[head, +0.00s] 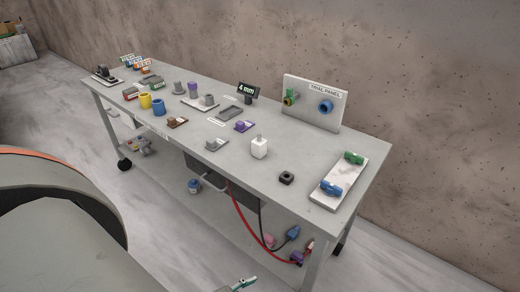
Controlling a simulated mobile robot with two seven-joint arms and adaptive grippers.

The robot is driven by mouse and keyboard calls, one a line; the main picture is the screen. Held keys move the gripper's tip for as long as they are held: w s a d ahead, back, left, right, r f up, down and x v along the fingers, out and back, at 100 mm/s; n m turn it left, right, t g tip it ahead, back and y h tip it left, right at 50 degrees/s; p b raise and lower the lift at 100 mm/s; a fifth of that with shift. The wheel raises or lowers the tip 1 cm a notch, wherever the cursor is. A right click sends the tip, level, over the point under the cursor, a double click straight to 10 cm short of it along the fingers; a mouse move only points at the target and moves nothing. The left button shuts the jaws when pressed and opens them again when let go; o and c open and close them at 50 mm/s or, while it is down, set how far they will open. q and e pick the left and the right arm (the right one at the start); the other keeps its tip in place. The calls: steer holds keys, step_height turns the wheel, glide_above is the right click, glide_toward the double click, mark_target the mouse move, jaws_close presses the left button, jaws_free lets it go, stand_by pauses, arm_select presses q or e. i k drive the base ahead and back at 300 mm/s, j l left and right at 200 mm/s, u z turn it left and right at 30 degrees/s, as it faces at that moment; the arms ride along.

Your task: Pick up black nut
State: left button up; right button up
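The black nut (286,178) is a small dark block with a hole in its top. It lies flat on the grey table (262,195) toward the front right, left of the white stone-like slab (327,197) and right of a white bottle (259,147). Nothing covers it and the table around it is bare. Neither of my grippers can be made out in the head view, so nothing is seen touching the nut.
The slab carries a green fitting (354,158) and a blue fitting (331,188). A white trial panel (313,103) stands at the back edge. Several cups, connectors and small trays fill the table's left half. Cables hang below. A small teal-and-silver item (243,284) shows at the bottom edge.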

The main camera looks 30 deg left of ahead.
mark_target(286, 178)
steer(key=j, duration=1.05)
steer(key=i+j, duration=0.1)
steer(key=j, duration=0.95)
steer(key=j+z, duration=0.5)
steer(key=j, duration=0.25)
